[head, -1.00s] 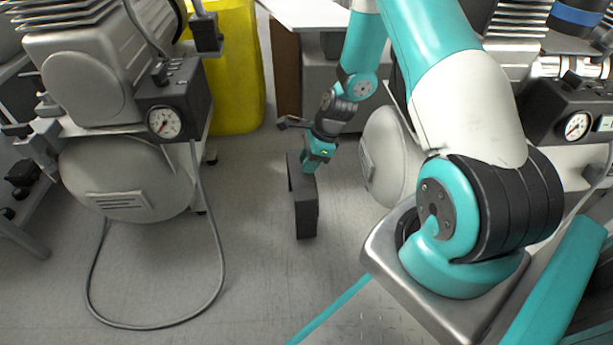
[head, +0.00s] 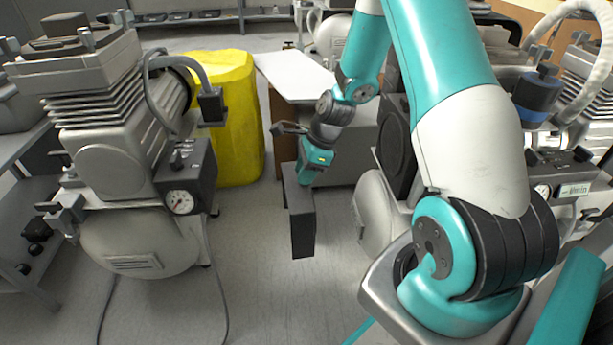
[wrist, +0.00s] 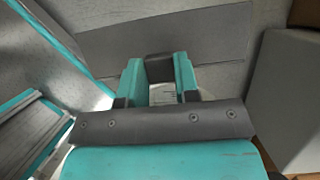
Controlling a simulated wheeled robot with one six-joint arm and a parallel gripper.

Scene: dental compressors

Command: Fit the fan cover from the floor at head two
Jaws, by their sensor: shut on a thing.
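The fan cover (head: 301,222) is a dark, box-like panel hanging upright from my gripper (head: 304,178), seemingly clear of the floor. In the wrist view my gripper (wrist: 158,82) has its two teal fingers closed on a dark tab of the cover (wrist: 215,35), whose broad grey face spreads beyond them. One compressor with a finned grey head (head: 105,155) stands at the left. Another compressor (head: 372,215) stands right of the cover, partly hidden by my arm, with a black round-faced part (head: 395,145). I cannot tell which head is number two.
A yellow container (head: 225,120) stands behind the left compressor. A white-topped bench (head: 295,75) is behind my gripper. A hose (head: 222,305) trails onto the floor at the left. The floor (head: 265,290) between the compressors is mostly clear.

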